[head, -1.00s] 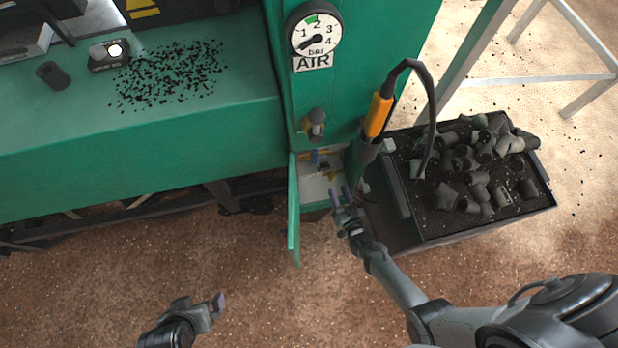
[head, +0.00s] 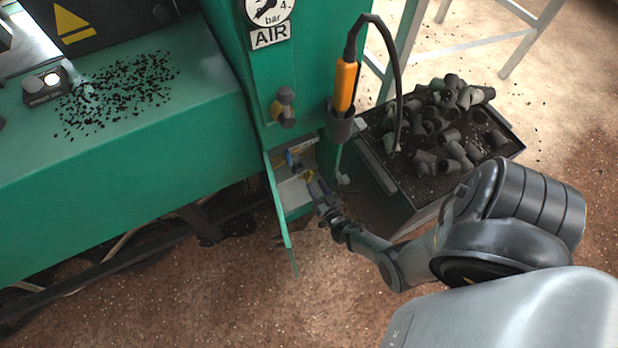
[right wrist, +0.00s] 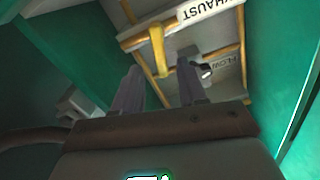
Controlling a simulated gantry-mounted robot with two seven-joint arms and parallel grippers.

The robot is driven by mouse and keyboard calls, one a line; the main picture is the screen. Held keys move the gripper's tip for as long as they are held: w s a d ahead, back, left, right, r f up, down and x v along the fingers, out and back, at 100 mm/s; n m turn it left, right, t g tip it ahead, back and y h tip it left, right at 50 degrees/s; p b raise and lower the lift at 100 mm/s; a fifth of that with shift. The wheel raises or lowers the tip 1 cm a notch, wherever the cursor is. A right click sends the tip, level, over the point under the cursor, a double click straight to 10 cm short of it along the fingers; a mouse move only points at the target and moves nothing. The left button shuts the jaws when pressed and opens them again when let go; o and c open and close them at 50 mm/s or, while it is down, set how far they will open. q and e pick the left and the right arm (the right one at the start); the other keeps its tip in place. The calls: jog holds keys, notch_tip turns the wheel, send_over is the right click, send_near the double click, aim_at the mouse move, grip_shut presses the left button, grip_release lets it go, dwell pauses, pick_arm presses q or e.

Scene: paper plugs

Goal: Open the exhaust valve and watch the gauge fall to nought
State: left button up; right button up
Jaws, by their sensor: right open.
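The gauge (head: 268,10), above the AIR sign (head: 270,36), is cut off by the top of the head view; its dark needle points down and left, but I cannot read its value. In the right wrist view the EXHAUST label (right wrist: 215,10) is upside down above a yellow bar (right wrist: 159,52), which looks like the valve lever. My right gripper (head: 314,186) is at the open compartment. Its two fingers (right wrist: 160,88) are apart and empty, with the yellow bar beyond the gap between them; I see no contact. My left gripper is out of view.
The compartment's green door (head: 279,215) hangs open left of my right gripper. A yellow-handled tool (head: 345,87) with a black hose stands in a holder above it. A tray of dark plugs (head: 415,205) is to the right. A FLOW label (right wrist: 222,68) lies deeper inside.

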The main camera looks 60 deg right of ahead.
aim_at(311, 177)
jog(key=shift+b+x, duration=0.8)
jog(key=shift+x, duration=1.8)
grip_shut()
